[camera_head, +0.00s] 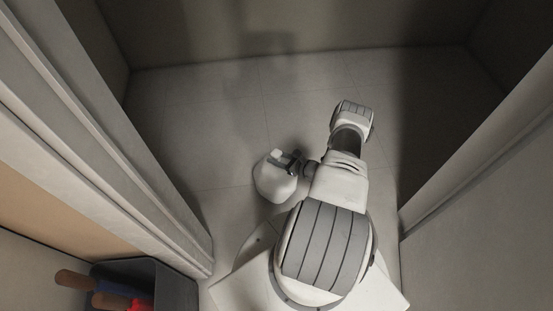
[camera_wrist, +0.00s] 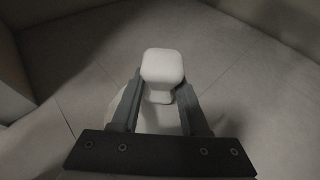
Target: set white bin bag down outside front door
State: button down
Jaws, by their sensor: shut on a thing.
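The white bin bag (camera_head: 273,184) is a rounded white shape with a narrow knob at its top, left of my arm in the head view. My gripper (camera_head: 291,160) is shut on the bag's top knob. In the wrist view the two fingers of my gripper (camera_wrist: 160,95) press on either side of the white bin bag's knob (camera_wrist: 162,68). The bag's body hangs below and is mostly hidden by the fingers and the dark gripper bar. I cannot tell whether the bag's underside touches the floor.
Door-frame-like walls stand at left (camera_head: 110,130) and right (camera_head: 480,160). Bare tiled floor (camera_head: 230,100) lies ahead, up to a far wall (camera_head: 300,25). A dark box (camera_head: 177,287) with wooden-handled and red items is at the lower left.

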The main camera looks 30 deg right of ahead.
jog(key=shift+c, duration=2)
grip_release()
jog(key=shift+f, duration=0.1)
jog(key=p+v, duration=0.3)
jog(key=v, duration=0.9)
jog(key=shift+p, duration=0.3)
